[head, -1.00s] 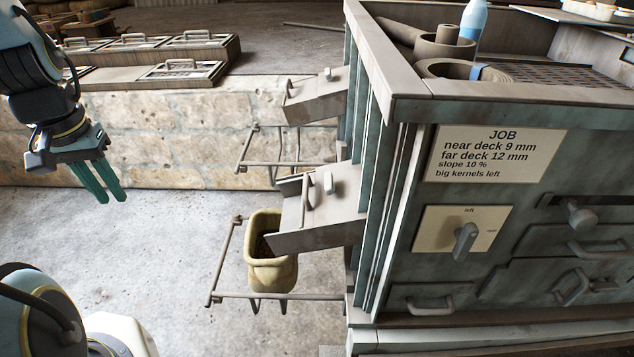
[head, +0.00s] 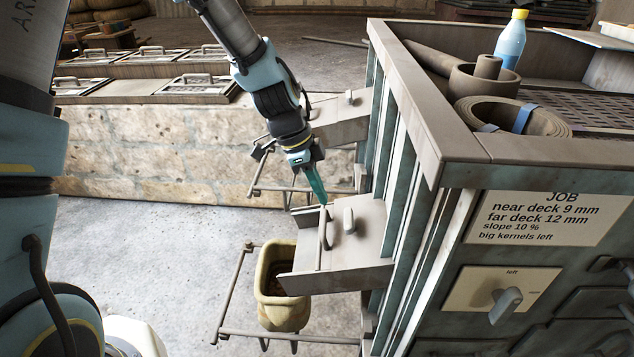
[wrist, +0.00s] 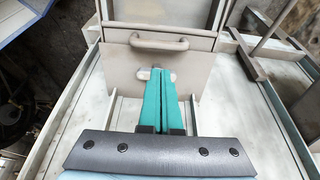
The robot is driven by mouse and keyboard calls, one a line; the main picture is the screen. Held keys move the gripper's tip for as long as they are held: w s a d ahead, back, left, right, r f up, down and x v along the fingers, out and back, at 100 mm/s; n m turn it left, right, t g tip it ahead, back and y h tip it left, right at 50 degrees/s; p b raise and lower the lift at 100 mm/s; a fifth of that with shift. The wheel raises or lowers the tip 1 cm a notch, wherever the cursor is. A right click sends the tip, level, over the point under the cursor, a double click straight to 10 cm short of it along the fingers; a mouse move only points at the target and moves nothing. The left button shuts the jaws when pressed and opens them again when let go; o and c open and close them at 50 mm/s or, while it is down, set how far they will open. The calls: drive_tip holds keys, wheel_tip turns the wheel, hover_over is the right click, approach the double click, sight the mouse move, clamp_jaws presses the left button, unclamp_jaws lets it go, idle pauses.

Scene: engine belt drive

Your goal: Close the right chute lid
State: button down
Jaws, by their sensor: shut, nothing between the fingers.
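The near chute (head: 345,268) slopes out from the machine's left side. It has a bar handle (head: 327,228) at a thin upright-looking plate edge, and a grey knob (head: 349,220). In the wrist view the lid plate (wrist: 115,65) faces me, with its bar handle (wrist: 160,42) near the top. My gripper (head: 323,203) is shut and empty, with its teal fingers at the near chute's upper far side. In the wrist view the shut fingers (wrist: 157,70) point at the plate below the handle; contact is unclear. They partly hide a light knob-like part.
A yellowish sack (head: 285,300) hangs open under the near chute's mouth on a wire frame (head: 232,290). The far chute (head: 340,118) is partly behind my arm. The machine wall (head: 400,160) stands close on the right. Floor at left is clear.

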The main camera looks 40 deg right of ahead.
drive_tip(key=p, duration=0.1)
hover_over(328, 232)
wheel_tip(328, 232, down, 6)
drive_tip(key=shift+r, duration=0.15)
drive_tip(key=w+a+f+b, duration=0.2)
drive_tip(key=w+a+b, duration=0.1)
drive_tip(key=w+a, duration=0.3)
drive_tip(key=shift+a+f, duration=0.35)
drive_tip(key=shift+a, duration=0.35)
drive_tip(key=shift+r, duration=0.1)
